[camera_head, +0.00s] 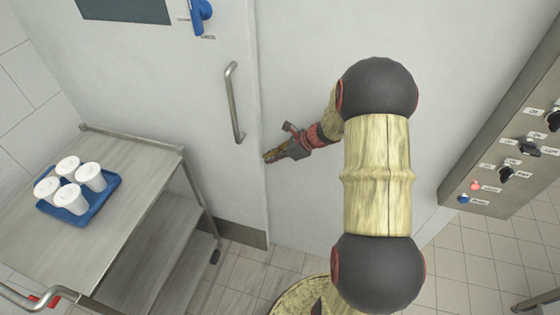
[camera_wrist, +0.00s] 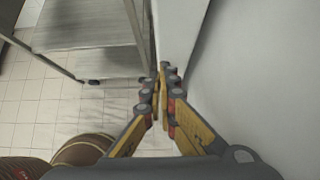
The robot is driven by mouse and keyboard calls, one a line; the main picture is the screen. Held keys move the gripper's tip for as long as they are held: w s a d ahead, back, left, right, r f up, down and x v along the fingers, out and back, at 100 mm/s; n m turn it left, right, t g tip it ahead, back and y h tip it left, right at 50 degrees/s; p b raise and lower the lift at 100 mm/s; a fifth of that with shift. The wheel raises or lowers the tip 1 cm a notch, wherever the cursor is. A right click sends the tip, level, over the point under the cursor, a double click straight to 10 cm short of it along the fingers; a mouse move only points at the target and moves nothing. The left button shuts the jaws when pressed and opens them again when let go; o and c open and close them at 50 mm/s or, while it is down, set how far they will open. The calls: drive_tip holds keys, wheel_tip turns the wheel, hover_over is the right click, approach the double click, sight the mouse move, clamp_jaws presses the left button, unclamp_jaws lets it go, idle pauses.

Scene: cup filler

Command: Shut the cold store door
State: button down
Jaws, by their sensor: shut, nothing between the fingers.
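The cold store door (camera_head: 180,90) is a pale panel with a vertical metal bar handle (camera_head: 234,103) and a dark window at its top. It also shows in the wrist view (camera_wrist: 176,25). I cannot tell whether it stands slightly ajar or flush with the wall. My gripper (camera_head: 268,157) is shut and empty, close to the door's right edge, below and right of the handle. In the wrist view, my closed fingertips (camera_wrist: 163,70) are in front of the door's edge; I cannot tell whether they touch it.
A steel trolley (camera_head: 125,155) stands left, close to the door, bearing a blue tray (camera_head: 104,195) with several white cups (camera_head: 90,177). A blue lever (camera_head: 201,12) is at the top of the door. A switch panel (camera_head: 490,150) is at the right. Tiled floor (camera_head: 460,265) is clear below it.

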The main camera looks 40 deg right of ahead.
sight(237, 150)
drive_tip(key=shift+w+a, duration=0.1)
drive_tip(key=shift+w, duration=0.1)
drive_tip(key=w+a, duration=0.2)
drive_tip(key=w, duration=0.1)
drive_tip(key=w+a+p, duration=0.1)
drive_tip(key=w+a, duration=0.2)
drive_tip(key=w, duration=0.1)
drive_tip(key=w+a, duration=0.3)
drive_tip(key=shift+w+r+p, duration=0.1)
drive_tip(key=shift+w+p, duration=0.05)
drive_tip(key=shift+p, duration=0.2)
